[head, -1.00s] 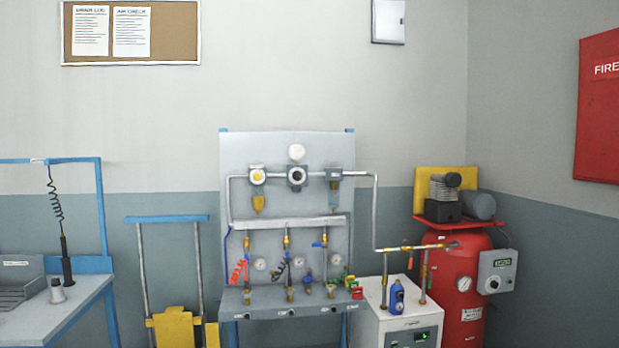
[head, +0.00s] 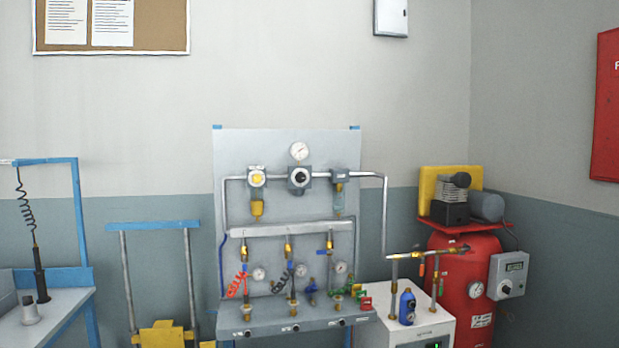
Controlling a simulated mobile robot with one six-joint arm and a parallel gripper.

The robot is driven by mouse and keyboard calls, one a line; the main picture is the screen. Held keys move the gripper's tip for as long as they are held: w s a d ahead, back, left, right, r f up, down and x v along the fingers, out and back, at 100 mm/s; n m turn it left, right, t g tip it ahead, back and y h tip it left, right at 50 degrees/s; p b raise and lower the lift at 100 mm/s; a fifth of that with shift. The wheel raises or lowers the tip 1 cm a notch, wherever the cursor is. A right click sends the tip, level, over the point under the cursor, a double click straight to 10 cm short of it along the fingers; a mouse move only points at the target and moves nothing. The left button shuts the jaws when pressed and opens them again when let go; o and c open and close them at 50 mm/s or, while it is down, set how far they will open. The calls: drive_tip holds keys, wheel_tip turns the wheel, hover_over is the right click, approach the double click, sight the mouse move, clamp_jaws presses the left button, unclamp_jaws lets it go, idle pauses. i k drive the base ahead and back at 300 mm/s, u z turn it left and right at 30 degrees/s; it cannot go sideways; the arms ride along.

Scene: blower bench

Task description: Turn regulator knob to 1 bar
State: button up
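The regulator (head: 299,178) sits at the top middle of the grey panel (head: 285,145) in the head view. Its round dark knob (head: 302,176) faces me, with a light ring around it. A round white gauge (head: 299,151) stands just above the regulator; its dial is too small to read. A unit with a yellow round face (head: 257,179) is to its left and a grey unit with a clear bowl (head: 339,178) to its right. My gripper is not in view, and nothing covers the knob.
Below the panel is a grey bench (head: 270,317) with hoses and small gauges. A white cabinet (head: 425,330) and red tank (head: 466,275) stand to its right. A yellow cart with a blue handle (head: 153,225) and a workbench (head: 60,308) are at left.

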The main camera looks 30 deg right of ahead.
sight(300, 177)
drive_tip(key=i, duration=1.35)
drive_tip(key=u, duration=0.5)
drive_tip(key=k, duration=0.9)
drive_tip(key=u, duration=0.15)
drive_tip(key=i, duration=0.75)
